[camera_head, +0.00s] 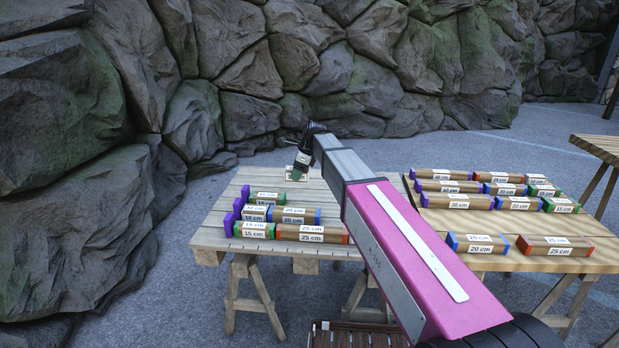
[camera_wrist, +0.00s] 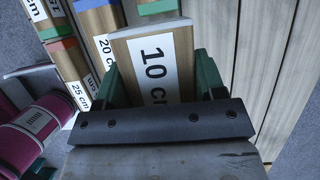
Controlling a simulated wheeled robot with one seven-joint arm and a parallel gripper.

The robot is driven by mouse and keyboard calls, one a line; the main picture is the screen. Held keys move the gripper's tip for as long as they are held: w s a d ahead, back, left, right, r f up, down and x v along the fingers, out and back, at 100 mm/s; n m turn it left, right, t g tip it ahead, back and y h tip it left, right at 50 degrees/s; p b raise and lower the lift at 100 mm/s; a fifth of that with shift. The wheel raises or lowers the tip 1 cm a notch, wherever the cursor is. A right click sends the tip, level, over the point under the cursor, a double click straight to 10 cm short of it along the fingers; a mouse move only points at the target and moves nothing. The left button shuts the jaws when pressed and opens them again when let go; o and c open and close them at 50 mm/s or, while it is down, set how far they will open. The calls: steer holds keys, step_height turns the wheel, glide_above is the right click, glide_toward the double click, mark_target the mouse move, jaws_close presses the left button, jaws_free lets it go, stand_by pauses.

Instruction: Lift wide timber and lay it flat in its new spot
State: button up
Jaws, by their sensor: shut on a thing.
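My gripper (camera_head: 299,172) is at the back of the left table, with green fingers. In the wrist view my gripper (camera_wrist: 158,82) is shut on a wide timber (camera_wrist: 153,65) with a white label reading 10 cm and a pale end edge. In the head view only a small pale part of it shows beside the fingers; my arm and gripper hide the rest. I cannot tell whether the timber touches the tabletop.
On the left table (camera_head: 210,238), several labelled timbers with purple, green, blue and red ends lie left of my arm, including a 25 cm timber (camera_head: 311,234). Bare slats (camera_wrist: 255,60) lie right of the held timber. The right table (camera_head: 490,262) holds more timbers. A rock wall stands behind.

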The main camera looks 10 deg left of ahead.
mark_target(308, 177)
steer(key=shift+f, duration=6)
steer(key=shift+f, duration=0.3)
steer(key=o, duration=1)
steer(key=v, duration=1)
steer(key=shift+d+r, duration=0.2)
steer(key=shift+r, duration=0.15)
